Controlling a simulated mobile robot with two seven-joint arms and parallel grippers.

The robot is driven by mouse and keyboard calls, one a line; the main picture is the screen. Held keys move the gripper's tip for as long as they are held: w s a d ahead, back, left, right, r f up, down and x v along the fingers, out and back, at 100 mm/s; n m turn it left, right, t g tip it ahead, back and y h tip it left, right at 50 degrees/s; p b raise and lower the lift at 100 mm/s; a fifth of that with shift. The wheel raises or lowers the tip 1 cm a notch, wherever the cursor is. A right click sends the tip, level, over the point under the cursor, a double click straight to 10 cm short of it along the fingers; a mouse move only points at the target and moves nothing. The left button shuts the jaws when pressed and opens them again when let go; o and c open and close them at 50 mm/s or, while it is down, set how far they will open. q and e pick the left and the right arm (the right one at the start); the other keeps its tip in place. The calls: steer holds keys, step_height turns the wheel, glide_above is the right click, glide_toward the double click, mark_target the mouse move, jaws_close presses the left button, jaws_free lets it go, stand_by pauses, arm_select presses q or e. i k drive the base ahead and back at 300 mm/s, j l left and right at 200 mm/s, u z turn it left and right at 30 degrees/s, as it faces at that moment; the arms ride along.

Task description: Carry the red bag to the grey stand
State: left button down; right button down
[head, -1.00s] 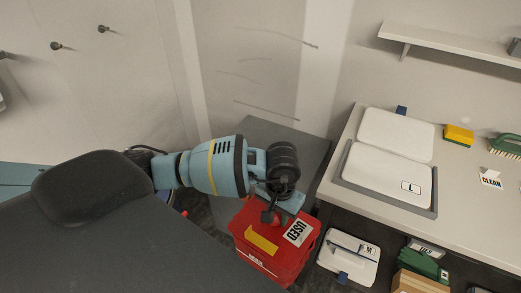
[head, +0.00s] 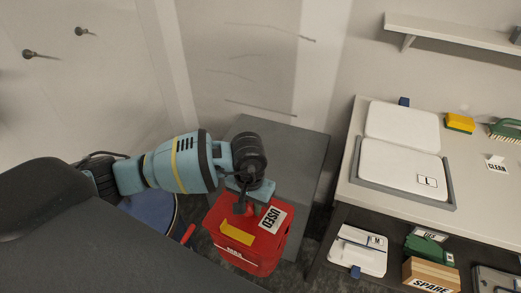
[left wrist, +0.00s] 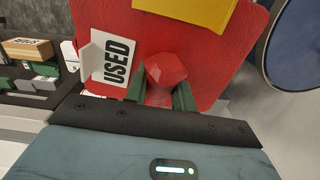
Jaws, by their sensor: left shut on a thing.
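The red bag (head: 262,252) has a white USED label and a yellow strip on its top. My left gripper (head: 240,206) is shut on the red knob in the middle of the bag's top. The left wrist view shows the green fingers (left wrist: 160,95) on both sides of that knob. The bag looks upright. The grey stand (head: 297,155) is a dark flat-topped block behind and beside the bag. The bag hides the stand's near part in the head view. I cannot tell whether the bag touches the stand. My right gripper is not in view.
A pale bench (head: 350,207) stands on the right with white lidded trays (head: 400,160), a yellow sponge (head: 460,122) and a green brush (head: 507,130). Below it are a white box (head: 357,252) and a cardboard box (head: 432,276). A blue round thing (head: 153,210) is left of the bag.

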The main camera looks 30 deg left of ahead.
mark_target(268, 155)
steer(key=j, duration=0.3)
steer(key=i, duration=1)
